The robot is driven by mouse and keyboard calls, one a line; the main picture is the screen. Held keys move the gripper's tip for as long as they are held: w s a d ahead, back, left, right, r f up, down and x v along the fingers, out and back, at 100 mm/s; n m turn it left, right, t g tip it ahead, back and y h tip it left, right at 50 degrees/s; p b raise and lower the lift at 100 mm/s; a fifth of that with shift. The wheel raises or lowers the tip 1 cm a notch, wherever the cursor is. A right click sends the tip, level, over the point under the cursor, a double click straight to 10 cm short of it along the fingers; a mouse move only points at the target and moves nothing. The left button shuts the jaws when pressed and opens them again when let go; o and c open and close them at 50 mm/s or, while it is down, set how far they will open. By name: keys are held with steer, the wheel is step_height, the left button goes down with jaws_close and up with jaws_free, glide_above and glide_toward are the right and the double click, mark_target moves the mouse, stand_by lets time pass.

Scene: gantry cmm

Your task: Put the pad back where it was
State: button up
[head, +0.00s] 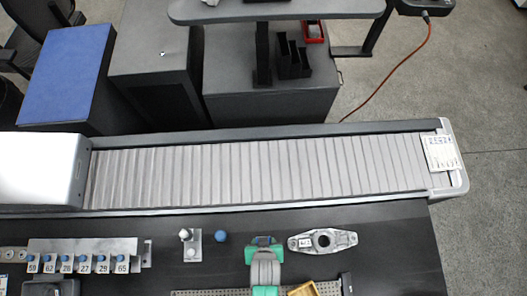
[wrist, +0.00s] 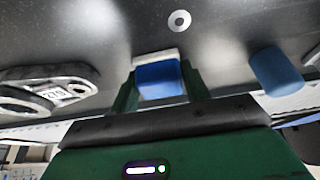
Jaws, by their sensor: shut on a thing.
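My gripper (head: 264,244) is over the dark table, at the lower middle of the head view. In the wrist view my gripper (wrist: 160,85) is shut on a small blue block with a pale edge, which looks like the pad (wrist: 160,80). The pad sits between the two green fingers. In the head view only a bit of blue shows between the fingertips. Whether the pad touches the table or hangs just above it, I cannot tell.
A grey metal casting (head: 323,241) lies right of my gripper. A blue rounded piece (head: 221,237) and a small metal stand (head: 191,245) are to its left. A numbered rack (head: 85,251) with blue-topped pieces is farther left. A ribbed rail cover (head: 260,172) runs behind.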

steer(key=o, duration=1.1)
steer(key=shift+f, duration=0.1)
steer(key=p+v, duration=0.2)
steer(key=v, duration=1)
steer(key=shift+p, duration=0.4)
